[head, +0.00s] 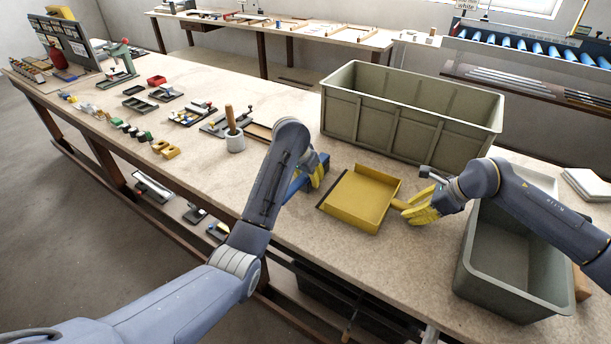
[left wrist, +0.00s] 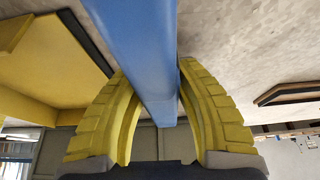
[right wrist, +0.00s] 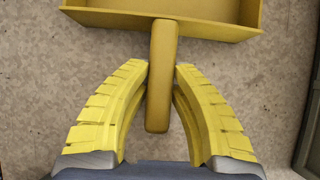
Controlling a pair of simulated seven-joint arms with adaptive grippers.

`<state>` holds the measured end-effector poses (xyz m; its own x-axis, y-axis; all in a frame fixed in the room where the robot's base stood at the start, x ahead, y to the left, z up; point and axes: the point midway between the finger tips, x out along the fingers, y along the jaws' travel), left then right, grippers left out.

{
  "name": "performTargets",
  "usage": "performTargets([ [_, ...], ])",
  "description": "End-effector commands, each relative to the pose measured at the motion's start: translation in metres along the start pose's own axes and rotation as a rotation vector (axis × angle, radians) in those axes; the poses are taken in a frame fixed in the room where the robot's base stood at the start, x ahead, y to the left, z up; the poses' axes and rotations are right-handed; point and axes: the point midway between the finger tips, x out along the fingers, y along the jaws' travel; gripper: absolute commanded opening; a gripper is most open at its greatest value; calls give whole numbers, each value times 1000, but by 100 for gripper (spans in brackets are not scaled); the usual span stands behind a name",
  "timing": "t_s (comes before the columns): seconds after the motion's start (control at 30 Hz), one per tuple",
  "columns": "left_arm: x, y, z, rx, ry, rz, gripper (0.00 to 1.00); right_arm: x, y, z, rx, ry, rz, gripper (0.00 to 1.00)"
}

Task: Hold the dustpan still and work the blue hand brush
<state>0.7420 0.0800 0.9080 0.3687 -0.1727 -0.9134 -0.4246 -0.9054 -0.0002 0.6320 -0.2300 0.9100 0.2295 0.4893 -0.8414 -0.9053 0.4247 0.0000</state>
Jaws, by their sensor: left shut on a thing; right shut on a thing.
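The yellow dustpan (head: 358,198) lies on the bench top, its dark-edged open side facing left. My right gripper (head: 422,208) is shut on the dustpan's handle, which shows between its yellow fingers in the right wrist view (right wrist: 162,80). The blue hand brush (head: 301,182) is at the dustpan's left, mostly hidden behind my left arm in the head view. My left gripper (left wrist: 150,105) is shut on the brush's blue handle (left wrist: 145,50). The dustpan's yellow surface (left wrist: 45,60) shows beside the brush in the left wrist view. Any sweepings are not visible.
A large grey-green crate (head: 410,108) stands behind the dustpan. A smaller grey bin (head: 515,262) stands at the front right, below my right arm. A white pot with a wooden-handled tool (head: 235,140) and several small parts are to the left.

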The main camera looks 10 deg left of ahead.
Motion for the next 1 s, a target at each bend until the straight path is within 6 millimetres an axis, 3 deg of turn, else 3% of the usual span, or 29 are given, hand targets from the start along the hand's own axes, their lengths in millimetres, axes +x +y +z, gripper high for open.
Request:
performTargets([
  [0.67, 0, 10, 0, 0, 1, 0, 1, 0, 0, 0, 0, 0, 0, 2],
  [1.0, 0, 29, 0, 1, 1, 2, 1, 0, 0, 0, 0, 0, 0, 2],
])
